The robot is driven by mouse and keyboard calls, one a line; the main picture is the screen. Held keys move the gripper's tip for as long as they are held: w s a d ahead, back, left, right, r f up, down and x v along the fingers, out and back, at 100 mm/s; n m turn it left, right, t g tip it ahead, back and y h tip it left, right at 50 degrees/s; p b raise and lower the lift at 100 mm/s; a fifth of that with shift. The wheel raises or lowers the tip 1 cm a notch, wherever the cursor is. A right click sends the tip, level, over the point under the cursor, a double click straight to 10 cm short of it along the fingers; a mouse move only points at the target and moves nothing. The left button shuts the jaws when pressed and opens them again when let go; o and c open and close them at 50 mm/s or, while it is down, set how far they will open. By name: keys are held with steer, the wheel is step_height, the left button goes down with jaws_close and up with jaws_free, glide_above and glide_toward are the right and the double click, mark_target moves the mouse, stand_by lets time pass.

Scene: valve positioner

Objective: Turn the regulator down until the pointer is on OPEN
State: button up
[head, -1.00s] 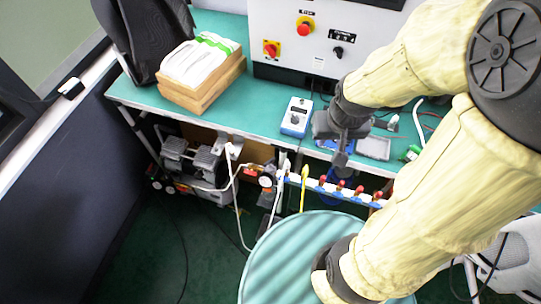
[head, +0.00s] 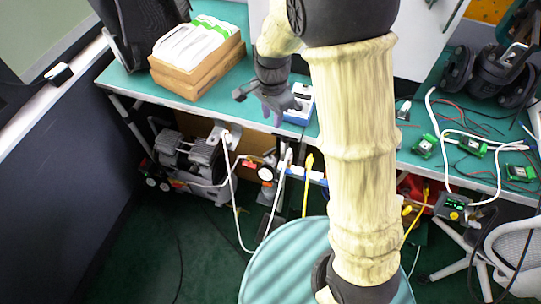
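A small round gauge (head: 265,174) with a white face hangs below the front edge of the bench, among white hoses. A dark part under it may be the regulator, but it is too small to tell. I cannot read a pointer or an OPEN mark. My gripper (head: 272,112) is above the front part of the bench, pointing down, up and slightly right of the gauge and apart from it. It partly covers a blue and white box (head: 302,102). Its fingers are small and dark, and I cannot tell whether they are apart.
A compressor (head: 188,160) stands under the bench (head: 130,88) at left. A yellow tool (head: 307,185) hangs beside the hoses. A chair (head: 510,250) stands lower right.

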mark_target(271, 150)
steer(key=shift+a, duration=0.15)
steer(key=shift+f, duration=0.15)
step_height(271, 150, down, 17)
steer(key=shift+f+b, duration=0.15)
steer(key=shift+b, duration=0.4)
steer(key=shift+c, duration=0.4)
jaws_close()
